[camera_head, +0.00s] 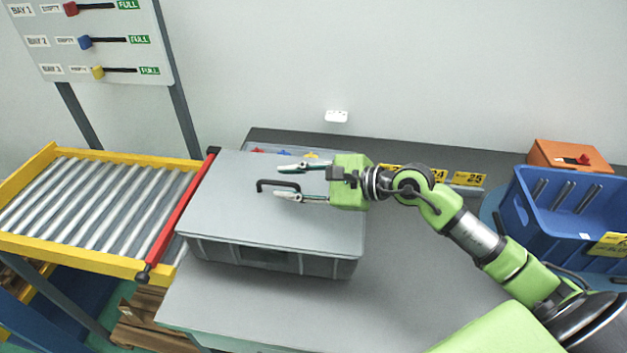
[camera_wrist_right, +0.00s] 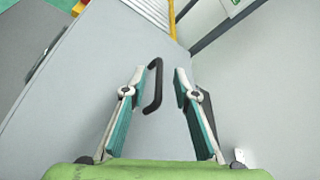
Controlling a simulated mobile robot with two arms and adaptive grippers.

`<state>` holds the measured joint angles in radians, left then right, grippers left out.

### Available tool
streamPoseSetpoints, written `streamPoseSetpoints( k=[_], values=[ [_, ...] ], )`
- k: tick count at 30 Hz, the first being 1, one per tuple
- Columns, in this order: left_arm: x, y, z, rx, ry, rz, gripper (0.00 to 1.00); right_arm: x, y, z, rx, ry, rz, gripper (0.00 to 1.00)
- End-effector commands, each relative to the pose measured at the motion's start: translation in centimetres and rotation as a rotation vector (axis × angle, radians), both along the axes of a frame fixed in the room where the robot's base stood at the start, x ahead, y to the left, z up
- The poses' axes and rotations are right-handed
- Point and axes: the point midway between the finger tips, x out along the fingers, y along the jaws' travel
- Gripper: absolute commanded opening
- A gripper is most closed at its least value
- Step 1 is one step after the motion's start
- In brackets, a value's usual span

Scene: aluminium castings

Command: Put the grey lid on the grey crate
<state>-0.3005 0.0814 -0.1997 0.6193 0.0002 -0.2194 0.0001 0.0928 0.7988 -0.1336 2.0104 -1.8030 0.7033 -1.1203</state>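The grey lid (camera_head: 240,220) lies over the top of the grey crate (camera_head: 270,258) on the table. From this angle it appears to cover the crate's opening; I cannot tell whether it is fully seated. A black handle (camera_head: 278,185) stands on the lid and also shows in the right wrist view (camera_wrist_right: 155,88). My right gripper (camera_head: 303,183) is open above the lid, its fingers pointing at the handle. In the right wrist view the open fingers (camera_wrist_right: 158,85) stand on either side of the handle's line, apart from it. My left gripper is not in view.
A roller conveyor (camera_head: 95,205) with yellow rails and a red bar (camera_head: 180,215) adjoins the crate's left side. A blue bin (camera_head: 535,215) and an orange box (camera_head: 575,155) stand at the right. The grey table (camera_head: 400,290) is clear in front of the arm.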

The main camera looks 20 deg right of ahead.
Motion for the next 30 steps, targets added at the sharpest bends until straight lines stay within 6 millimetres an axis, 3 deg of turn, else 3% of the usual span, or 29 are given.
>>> streamPoseSetpoints(
  k=[4,12,30],
  values=[
    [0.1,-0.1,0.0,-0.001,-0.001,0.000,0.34,-2.4,-2.1,0.9,-0.006,0.003,0.001,0.27],
    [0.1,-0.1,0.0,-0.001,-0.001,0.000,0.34,-4.9,-4.4,2.1,0.000,0.002,0.001,0.27],
    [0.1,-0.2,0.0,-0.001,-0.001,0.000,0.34,-5.6,-5.1,2.6,-0.001,-0.002,0.001,0.27]
  ],
)
